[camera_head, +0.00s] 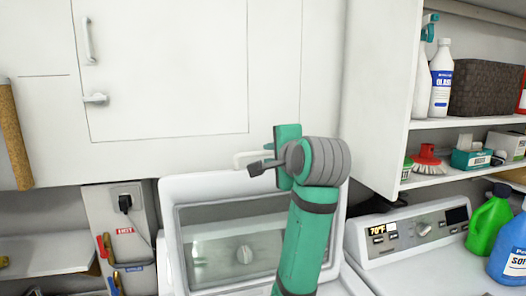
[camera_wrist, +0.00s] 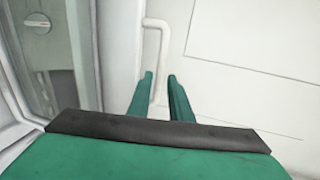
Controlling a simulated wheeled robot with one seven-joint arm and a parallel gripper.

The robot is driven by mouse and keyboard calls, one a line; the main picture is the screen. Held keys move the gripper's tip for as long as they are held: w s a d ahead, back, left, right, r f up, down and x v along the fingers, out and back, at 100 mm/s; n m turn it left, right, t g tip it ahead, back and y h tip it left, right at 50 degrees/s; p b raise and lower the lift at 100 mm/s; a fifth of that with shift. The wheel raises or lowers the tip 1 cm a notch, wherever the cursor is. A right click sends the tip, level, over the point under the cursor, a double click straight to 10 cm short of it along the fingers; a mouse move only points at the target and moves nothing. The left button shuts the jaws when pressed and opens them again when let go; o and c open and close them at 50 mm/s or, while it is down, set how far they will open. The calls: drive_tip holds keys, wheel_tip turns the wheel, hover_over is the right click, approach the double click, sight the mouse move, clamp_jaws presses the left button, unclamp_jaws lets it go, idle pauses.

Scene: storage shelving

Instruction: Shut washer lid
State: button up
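The washer lid (camera_head: 172,240) stands raised, a white frame around a dark glass window (camera_head: 235,240), in front of the white cabinet. Its frame and glass fill the left of the wrist view (camera_wrist: 112,40). A thin white handle (camera_head: 240,156) sticks up from the lid's top edge; it also shows in the wrist view (camera_wrist: 165,55). My gripper (camera_head: 258,167) is at the top edge beside this handle. In the wrist view its two green fingers (camera_wrist: 160,78) are apart, with the lower part of the handle between them. I cannot tell whether they touch it.
White cabinet doors (camera_head: 170,70) stand close behind. A second machine's control panel (camera_head: 415,232) is at the right, with a green bottle (camera_head: 489,224) and a blue bottle (camera_head: 510,250) on it. Shelves (camera_head: 470,122) at the right hold bottles and boxes. An outlet (camera_head: 126,198) is at the left.

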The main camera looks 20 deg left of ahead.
sight(262, 154)
drive_tip(key=x, duration=0.8)
drive_tip(key=shift+s+a, duration=0.3)
drive_tip(key=shift+a, duration=0.1)
drive_tip(key=shift+w+a+f, duration=0.1)
drive_tip(key=shift+w+a, duration=0.05)
drive_tip(key=shift+w, duration=0.3)
drive_tip(key=shift+w+a+f, duration=0.1)
drive_tip(key=shift+w+a, duration=0.05)
drive_tip(key=shift+w, duration=0.25)
clamp_jaws()
